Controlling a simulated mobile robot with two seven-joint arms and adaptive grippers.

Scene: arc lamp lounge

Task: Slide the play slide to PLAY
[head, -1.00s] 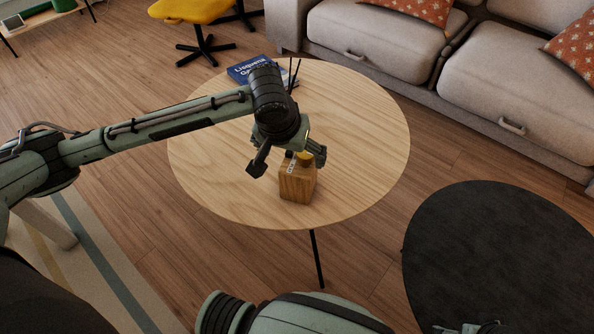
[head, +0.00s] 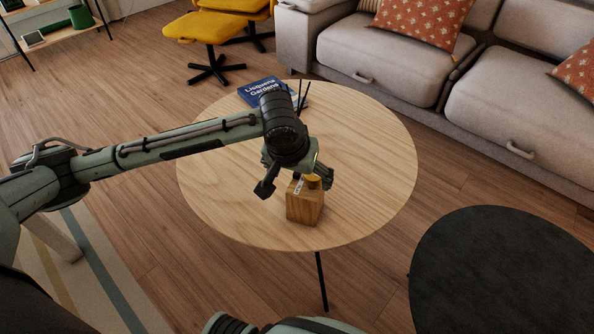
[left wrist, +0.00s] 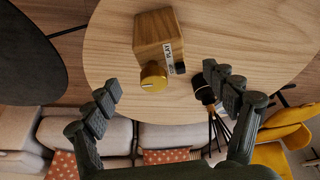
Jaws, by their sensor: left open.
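A small wooden box (head: 304,207) stands near the front of the round table. In the left wrist view the box (left wrist: 153,30) carries a brass-coloured knob (left wrist: 153,77) and a pale label (left wrist: 168,55) reading PLAY. A small dark piece (left wrist: 180,68), which looks like the play slide, sits beside the label; its exact position along its track is too small to tell. My left gripper (head: 295,183) is open and empty just above and behind the box, its fingers spread to either side; they also show in the left wrist view (left wrist: 168,90). My right gripper is out of view.
The round wooden table (head: 375,175) is mostly bare. A blue book (head: 262,92) and a dark holder with black sticks (head: 303,98) are at its back. A low black table (head: 490,270) stands to the right, a grey sofa (head: 390,60) behind.

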